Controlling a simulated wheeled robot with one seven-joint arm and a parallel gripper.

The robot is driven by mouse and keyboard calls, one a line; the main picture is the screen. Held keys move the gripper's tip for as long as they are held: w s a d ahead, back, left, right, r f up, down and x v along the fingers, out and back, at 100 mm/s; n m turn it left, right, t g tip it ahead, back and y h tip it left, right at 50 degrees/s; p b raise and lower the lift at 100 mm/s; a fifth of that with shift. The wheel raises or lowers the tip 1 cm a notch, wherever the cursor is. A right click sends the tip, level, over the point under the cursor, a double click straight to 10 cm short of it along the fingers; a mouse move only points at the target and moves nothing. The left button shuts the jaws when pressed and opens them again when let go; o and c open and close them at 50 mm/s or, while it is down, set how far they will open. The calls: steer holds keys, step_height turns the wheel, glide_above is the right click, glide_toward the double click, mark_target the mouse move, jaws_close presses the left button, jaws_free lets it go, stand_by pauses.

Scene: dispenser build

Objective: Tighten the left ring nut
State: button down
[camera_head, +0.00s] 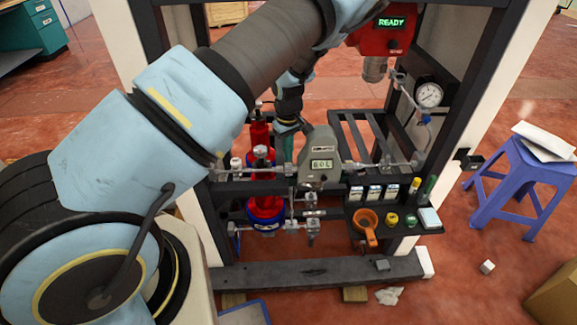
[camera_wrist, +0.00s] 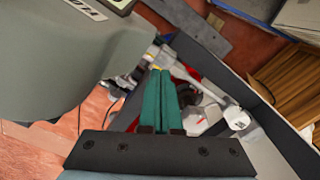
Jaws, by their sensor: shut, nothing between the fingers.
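A grey meter (camera_head: 320,155) with a lit display sits in the pipe run at the middle of the frame; its grey body (camera_wrist: 60,60) fills the left of the wrist view. A silver fitting (camera_head: 291,169) joins its left side to the left pipe (camera_head: 240,170). I cannot clearly tell the ring nut from the rest of this fitting. My gripper (camera_head: 296,128) is just above and left of the meter, partly hidden behind it. In the wrist view its teal fingers (camera_wrist: 160,72) lie together, shut and empty, with pipe metal beyond their tips.
Red cylinders (camera_head: 260,160) stand left of the meter. A red unit reading READY (camera_head: 389,30) hangs above, near a pressure gauge (camera_head: 429,94). A purple stool (camera_head: 525,185) stands right.

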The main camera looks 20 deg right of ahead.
steer(key=shift+f+b, duration=0.6)
steer(key=shift+f, duration=0.25)
steer(key=shift+s+a+f, duration=0.1)
steer(key=shift+s+a, duration=0.05)
steer(key=shift+s, duration=0.35)
steer(key=shift+s+a+f, duration=0.1)
steer(key=shift+s+a, duration=0.05)
steer(key=shift+s, duration=0.3)
stand_by(1.9)
steer(key=shift+r, duration=0.15)
steer(key=shift+w+r+p, duration=0.15)
steer(key=shift+r+p, duration=0.25)
steer(key=shift+r, duration=0.2)
steer(key=shift+r, duration=0.1)
steer(key=shift+r, duration=0.2)
step_height(320, 180, up, 6)
steer(key=p, duration=0.4)
steer(key=shift+w+d+f+p, duration=0.1)
steer(key=shift+f+p, duration=0.05)
steer(key=shift+p, duration=0.15)
